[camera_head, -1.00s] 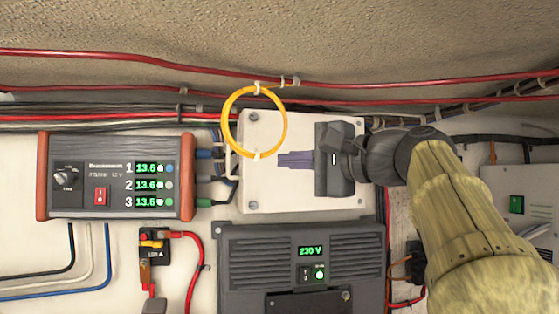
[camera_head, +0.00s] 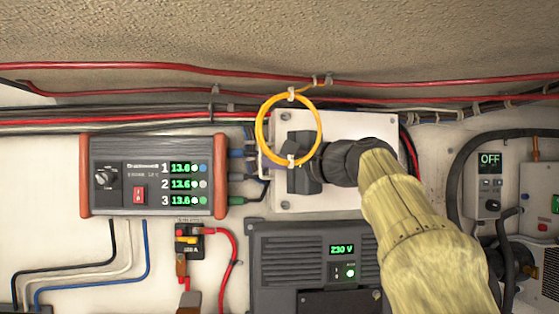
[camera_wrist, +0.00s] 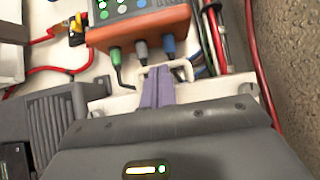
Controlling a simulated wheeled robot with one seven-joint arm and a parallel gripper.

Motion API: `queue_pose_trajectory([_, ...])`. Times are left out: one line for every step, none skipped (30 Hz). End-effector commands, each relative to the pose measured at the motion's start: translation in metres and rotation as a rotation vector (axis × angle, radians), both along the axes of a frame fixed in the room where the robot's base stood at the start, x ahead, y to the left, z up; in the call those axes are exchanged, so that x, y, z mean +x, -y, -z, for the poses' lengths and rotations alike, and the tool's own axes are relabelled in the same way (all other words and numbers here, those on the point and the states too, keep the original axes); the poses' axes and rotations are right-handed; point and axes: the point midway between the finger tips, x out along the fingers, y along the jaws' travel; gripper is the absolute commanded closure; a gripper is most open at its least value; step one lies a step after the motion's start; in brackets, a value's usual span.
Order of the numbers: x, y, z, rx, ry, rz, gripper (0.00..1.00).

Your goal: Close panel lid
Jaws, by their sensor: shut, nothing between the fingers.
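The panel (camera_head: 345,200) is a white square plate with screws at its corners, on the wall above a dark grey unit. I cannot tell whether its lid is open or shut. A white bracket (camera_wrist: 183,67) shows at the panel's left side in the wrist view. My gripper (camera_head: 303,165) is in front of the panel's left part. Its purple fingers (camera_wrist: 159,80) are together and empty, pointing at the bracket and close to it; contact is unclear.
A yellow cable loop (camera_head: 263,118) hangs at the panel's upper left, close to my gripper. An orange-ended power box (camera_head: 153,174) with cable plugs is to the left. The 230 V unit (camera_head: 318,240) is below. Red cables (camera_head: 200,69) run above. An "OFF" box (camera_head: 489,187) is at right.

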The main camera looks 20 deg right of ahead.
Motion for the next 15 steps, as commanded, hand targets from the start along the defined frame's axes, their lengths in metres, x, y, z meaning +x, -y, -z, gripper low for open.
queue_pose_trajectory([0.0,0.0,0.0,0.0,0.0,-0.001,1.0])
queue_pose_trajectory([0.0,0.0,0.0,0.0,0.0,-0.001,1.0])
queue_pose_trajectory([0.0,0.0,0.0,-0.001,-0.001,-0.001,1.0])
queue_pose_trajectory([0.0,0.0,0.0,-0.001,-0.001,-0.001,1.0])
queue_pose_trajectory([0.001,0.0,0.0,-0.001,-0.001,-0.001,1.0])
queue_pose_trajectory([0.003,0.0,0.0,0.0,-0.001,-0.001,1.0])
queue_pose_trajectory([0.006,-0.001,-0.001,0.0,-0.001,-0.001,1.0])
queue_pose_trajectory([0.009,-0.001,-0.001,0.0,-0.001,-0.001,1.0])
queue_pose_trajectory([0.013,-0.002,-0.002,0.0,-0.001,-0.002,1.0])
queue_pose_trajectory([0.017,-0.002,-0.002,0.0,-0.001,-0.002,1.0])
queue_pose_trajectory([0.02,-0.003,-0.001,0.0,-0.002,-0.003,1.0])
queue_pose_trajectory([0.022,-0.003,-0.001,-0.001,-0.001,-0.003,1.0])
queue_pose_trajectory([0.023,-0.003,-0.001,-0.001,-0.001,-0.002,1.0])
queue_pose_trajectory([0.023,-0.003,-0.001,0.0,0.0,-0.002,1.0])
queue_pose_trajectory([0.023,-0.003,0.0,-0.001,0.001,-0.002,1.0])
